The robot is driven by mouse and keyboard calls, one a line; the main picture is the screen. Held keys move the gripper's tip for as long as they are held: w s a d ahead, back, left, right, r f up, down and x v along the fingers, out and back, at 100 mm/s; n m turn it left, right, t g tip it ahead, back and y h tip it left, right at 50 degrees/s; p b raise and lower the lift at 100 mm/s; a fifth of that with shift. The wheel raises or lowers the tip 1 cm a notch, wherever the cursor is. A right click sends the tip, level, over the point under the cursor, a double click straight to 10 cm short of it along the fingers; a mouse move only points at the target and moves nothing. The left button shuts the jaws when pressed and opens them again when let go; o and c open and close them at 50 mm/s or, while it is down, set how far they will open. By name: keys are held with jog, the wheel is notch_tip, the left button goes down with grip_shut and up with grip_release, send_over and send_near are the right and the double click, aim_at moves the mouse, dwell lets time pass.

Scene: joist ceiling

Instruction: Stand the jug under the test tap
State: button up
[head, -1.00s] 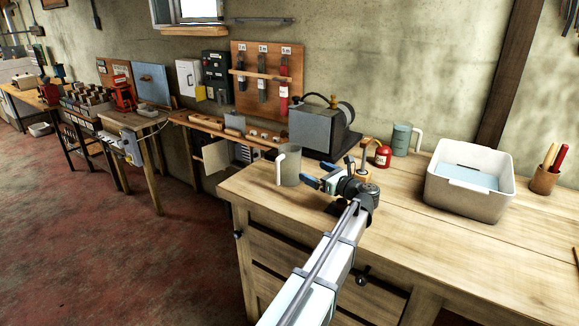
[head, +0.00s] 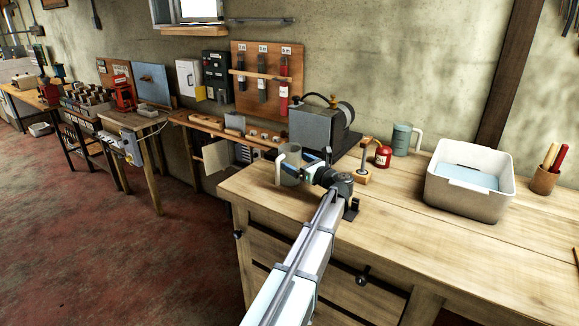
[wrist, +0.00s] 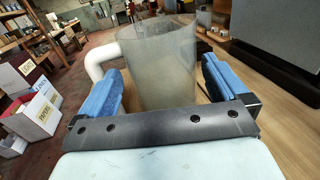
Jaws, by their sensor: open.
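The grey jug (head: 290,163) stands upright near the left back corner of the workbench, its pale handle on the left. In the wrist view the jug (wrist: 160,62) fills the space between my two blue fingers, handle beyond the left finger. My gripper (head: 308,170) is open around the jug's near side, with slim gaps beside it; its base is hidden. A dark grey machine (head: 316,128) with a drum stands behind. A small wooden block with an upright post (head: 363,170) is right of my gripper; I cannot tell which is the test tap.
A red oil can (head: 383,157) and a blue-green mug (head: 402,139) stand right of the block. A white tub (head: 468,190) and a pen pot (head: 543,180) are further right. The bench front (head: 410,225) is clear. The bench's left edge is close to the jug.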

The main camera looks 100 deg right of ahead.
aim_at(290, 147)
jog(key=x, duration=0.4)
jog(key=shift+d, duration=0.25)
jog(key=c, duration=0.9)
jog(key=shift+o, duration=0.2)
jog(key=shift+w+r, duration=0.1)
jog(key=shift+r, duration=4.9)
